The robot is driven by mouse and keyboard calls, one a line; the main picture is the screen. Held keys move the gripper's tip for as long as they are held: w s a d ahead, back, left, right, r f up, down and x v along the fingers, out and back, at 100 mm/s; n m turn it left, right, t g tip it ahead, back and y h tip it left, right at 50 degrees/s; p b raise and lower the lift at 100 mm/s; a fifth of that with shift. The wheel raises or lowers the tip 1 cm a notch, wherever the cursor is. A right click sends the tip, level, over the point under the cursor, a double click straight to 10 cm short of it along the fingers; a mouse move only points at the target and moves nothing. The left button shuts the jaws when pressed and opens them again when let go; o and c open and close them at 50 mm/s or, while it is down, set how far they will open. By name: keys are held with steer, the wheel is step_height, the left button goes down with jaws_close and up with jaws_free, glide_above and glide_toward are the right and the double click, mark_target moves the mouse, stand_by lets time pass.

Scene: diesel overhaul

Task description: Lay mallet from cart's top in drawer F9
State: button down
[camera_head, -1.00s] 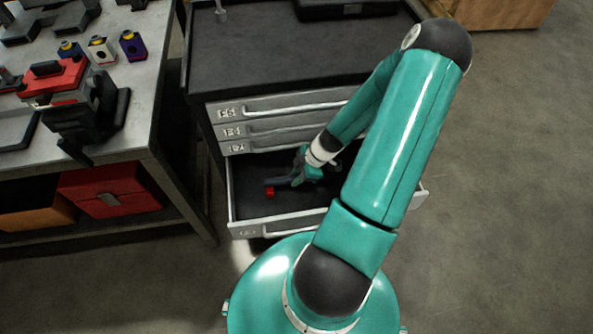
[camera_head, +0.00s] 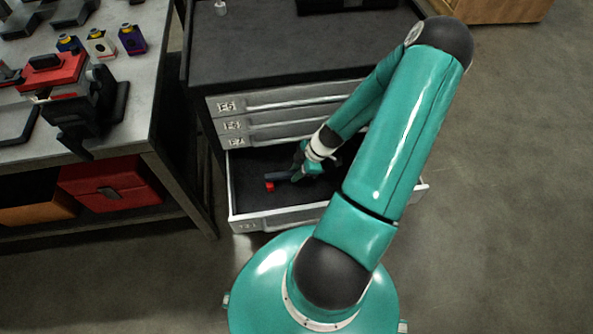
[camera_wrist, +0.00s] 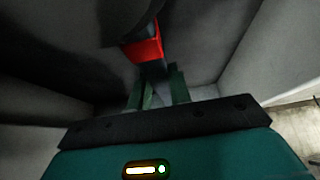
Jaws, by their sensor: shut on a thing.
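The mallet (camera_head: 270,186) shows as a small red end and a dark part inside the open bottom drawer (camera_head: 245,213). The drawer's label is too small to read for sure. My gripper (camera_head: 300,174) reaches down into the drawer and is shut on the mallet. In the wrist view, the mallet's red band (camera_wrist: 143,50) and dark head lie beyond my gripper's fingers (camera_wrist: 158,90), with the dark handle between them. I cannot tell whether the mallet touches the drawer floor. The cart's top (camera_head: 290,45) is above and behind the drawer.
Shut drawers (camera_head: 240,104) sit above the open one. The floor at right is clear.

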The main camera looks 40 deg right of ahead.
steer(key=shift+f, duration=0.75)
steer(key=c, duration=1.2)
jaws_free()
steer(key=v, duration=1.3)
steer(key=shift+r, duration=0.35)
steer(key=shift+s+d, duration=0.15)
steer(key=shift+s, duration=0.1)
